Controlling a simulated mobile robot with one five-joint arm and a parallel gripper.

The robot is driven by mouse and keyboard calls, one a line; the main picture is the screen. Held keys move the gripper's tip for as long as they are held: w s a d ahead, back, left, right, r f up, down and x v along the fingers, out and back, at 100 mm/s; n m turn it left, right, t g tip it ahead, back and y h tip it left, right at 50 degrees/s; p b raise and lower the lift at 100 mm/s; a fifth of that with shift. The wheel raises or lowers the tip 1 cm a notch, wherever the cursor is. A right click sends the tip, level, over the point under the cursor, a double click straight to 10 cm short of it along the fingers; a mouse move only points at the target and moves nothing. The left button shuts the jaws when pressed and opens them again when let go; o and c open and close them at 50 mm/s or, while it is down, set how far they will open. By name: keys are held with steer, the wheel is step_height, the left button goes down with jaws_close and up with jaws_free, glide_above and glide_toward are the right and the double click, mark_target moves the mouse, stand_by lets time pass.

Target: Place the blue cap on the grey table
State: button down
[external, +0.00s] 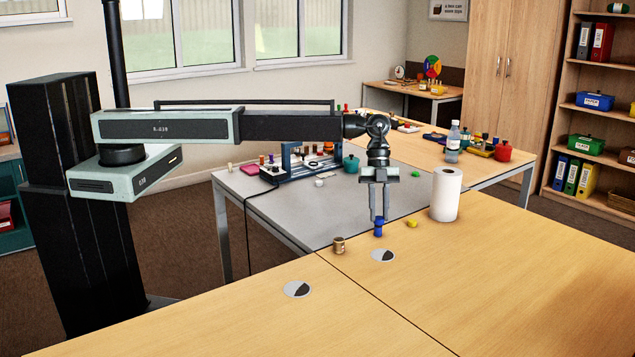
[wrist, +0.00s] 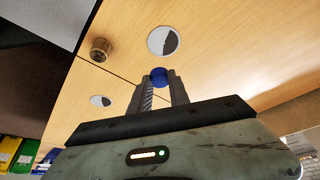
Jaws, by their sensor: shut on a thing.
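The blue cap (external: 378,232) is between the fingertips of my gripper (external: 378,217), which is shut on it. In the wrist view the blue cap (wrist: 159,75) shows between the two finger ends of my gripper (wrist: 160,82), with wooden tabletop behind it. In the external view it appears over the near wooden table, close to the grey table's edge; I cannot tell whether it touches the wood. The grey table (external: 270,213) lies behind and to the left, with a bare stretch at its front left.
A brown ribbed piece (external: 338,245), a yellow piece (external: 411,224) and a paper roll (external: 446,195) stand on the wooden table (external: 520,290) near the cap. Two round markers (external: 383,255) lie there. A blue-framed rack (external: 318,165) and small items occupy the grey table's back.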

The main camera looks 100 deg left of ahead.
steer(key=shift+r+p, duration=0.4)
steer(key=shift+r, duration=0.25)
step_height(320, 180, up, 17)
steer(key=p, duration=1.7)
steer(key=s+a+f+n+b, duration=0.1)
steer(key=s+a+f+b, duration=0.25)
steer(key=a, duration=1.15)
steer(key=s+a+f+n+t+b, duration=0.1)
steer(key=s+a+f+b, duration=0.3)
steer(key=a, duration=1.1)
steer(key=s+a+f+n+b, duration=0.1)
steer(key=s+a+f+b, duration=0.35)
steer(key=a, duration=1.05)
steer(key=s+a+f+n+y+b, duration=0.1)
steer(key=s+a+f+b, duration=0.1)
steer(key=s+a, duration=0.85)
steer(key=s+a+f+n+b, duration=0.1)
steer(key=s+a+f+b, duration=0.1)
steer(key=s+a, duration=0.85)
steer(key=s+f+n+t+b, duration=0.1)
steer(key=s+f+b, duration=0.1)
steer(key=s, duration=0.8)
steer(key=shift+a+f+n, duration=0.15)
steer(key=shift+n, duration=0.25)
steer(key=shift+w, duration=0.1)
